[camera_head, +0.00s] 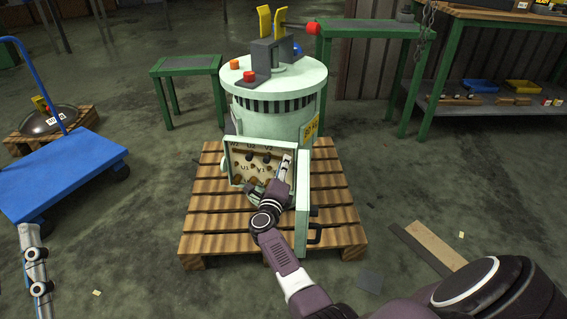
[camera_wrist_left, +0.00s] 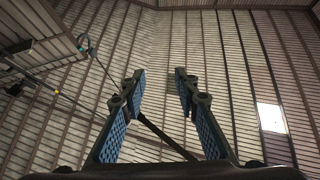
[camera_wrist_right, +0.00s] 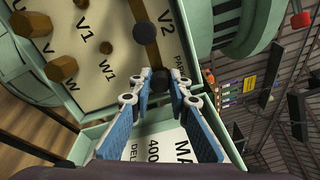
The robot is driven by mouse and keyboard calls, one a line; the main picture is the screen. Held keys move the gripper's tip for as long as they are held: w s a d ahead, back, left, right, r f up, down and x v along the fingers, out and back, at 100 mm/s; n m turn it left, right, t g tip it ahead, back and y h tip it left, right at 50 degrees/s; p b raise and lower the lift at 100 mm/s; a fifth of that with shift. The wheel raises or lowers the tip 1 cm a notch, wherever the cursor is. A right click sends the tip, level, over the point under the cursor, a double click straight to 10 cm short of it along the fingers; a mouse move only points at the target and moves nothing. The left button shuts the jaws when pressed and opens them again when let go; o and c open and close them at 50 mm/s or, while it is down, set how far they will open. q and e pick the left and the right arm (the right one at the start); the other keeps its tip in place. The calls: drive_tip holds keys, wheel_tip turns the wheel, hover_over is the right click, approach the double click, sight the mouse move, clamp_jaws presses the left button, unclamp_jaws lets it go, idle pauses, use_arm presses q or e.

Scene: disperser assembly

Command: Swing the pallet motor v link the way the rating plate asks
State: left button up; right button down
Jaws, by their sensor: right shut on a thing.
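The motor (camera_head: 278,118), a pale green drum, stands on a wooden pallet (camera_head: 205,215). Its open terminal box (camera_head: 230,165) faces me, with brown posts and terminal labels. In the right wrist view, the brown v link (camera_wrist_right: 152,52) runs from beside the V2 label to my right gripper (camera_wrist_right: 161,82). The fingers are shut around its dark end, beside a partly hidden "PA…" label. My right gripper (camera_head: 286,162) reaches into the box's right side. The rating plate (camera_wrist_right: 160,150) is on the lid, partly covered by the fingers. My left gripper (camera_wrist_left: 160,78) is open and empty.
The box lid (camera_head: 303,205) hangs open at the right, close to my right arm. A blue cart (camera_head: 60,170) stands at left. A green bench (camera_head: 185,66) and a workbench (camera_head: 490,100) stand behind. Boards (camera_head: 430,245) lie on the floor at right.

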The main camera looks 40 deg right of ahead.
use_arm(q)
drive_tip(key=w+f+g+y+p, duration=0.1)
drive_tip(key=w+f+g, duration=0.2)
drive_tip(key=f, duration=0.4)
drive_tip(key=shift+w+f+g+y, duration=0.3)
drive_tip(key=shift+w+f+g, duration=0.1)
drive_tip(key=shift+g, duration=0.3)
use_arm(e)
drive_tip(key=shift+r+n, duration=0.3)
drive_tip(key=shift+n, duration=0.3)
drive_tip(key=c, duration=1.8)
unclamp_jaws()
